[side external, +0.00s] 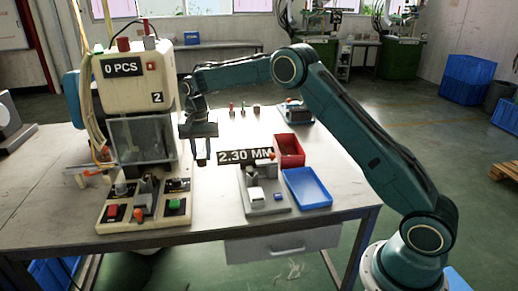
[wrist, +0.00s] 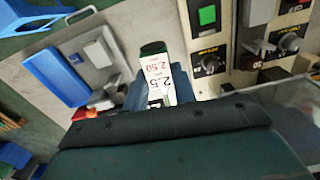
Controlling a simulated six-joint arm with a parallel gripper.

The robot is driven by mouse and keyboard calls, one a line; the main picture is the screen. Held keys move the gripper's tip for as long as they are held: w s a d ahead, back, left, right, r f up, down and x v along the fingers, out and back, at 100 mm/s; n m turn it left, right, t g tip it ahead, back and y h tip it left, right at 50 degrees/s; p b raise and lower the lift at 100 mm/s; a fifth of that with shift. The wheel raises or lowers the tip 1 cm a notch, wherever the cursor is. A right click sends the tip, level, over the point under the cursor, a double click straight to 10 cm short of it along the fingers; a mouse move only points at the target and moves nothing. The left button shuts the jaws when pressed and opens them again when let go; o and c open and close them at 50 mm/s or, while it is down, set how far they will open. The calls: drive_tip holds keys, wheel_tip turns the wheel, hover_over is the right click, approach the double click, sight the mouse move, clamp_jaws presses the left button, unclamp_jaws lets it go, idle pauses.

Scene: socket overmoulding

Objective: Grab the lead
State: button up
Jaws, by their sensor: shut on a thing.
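My gripper (side external: 203,158) hangs above the table between the moulding machine and the measuring stand, pointing down. In the wrist view its blue fingers (wrist: 158,98) are shut around a slim piece (wrist: 157,75) with a white label, green bands and a dark green end. The label reads 2.5 and 2.50. I cannot pick out a lead with certainty. The moulding machine (side external: 137,92) stands left of my gripper, and its green button (wrist: 207,15) shows in the wrist view.
The grey measuring stand (side external: 264,199), tagged 2.30 MM, is right of my gripper, with a blue tray (side external: 308,188) and red bin (side external: 290,149) beside it. Small coloured pieces (side external: 243,107) stand farther back. A small orange-and-grey item (side external: 88,174) lies left of the machine.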

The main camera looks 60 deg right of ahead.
drive_tip(key=shift+r, duration=0.4)
idle(0.3)
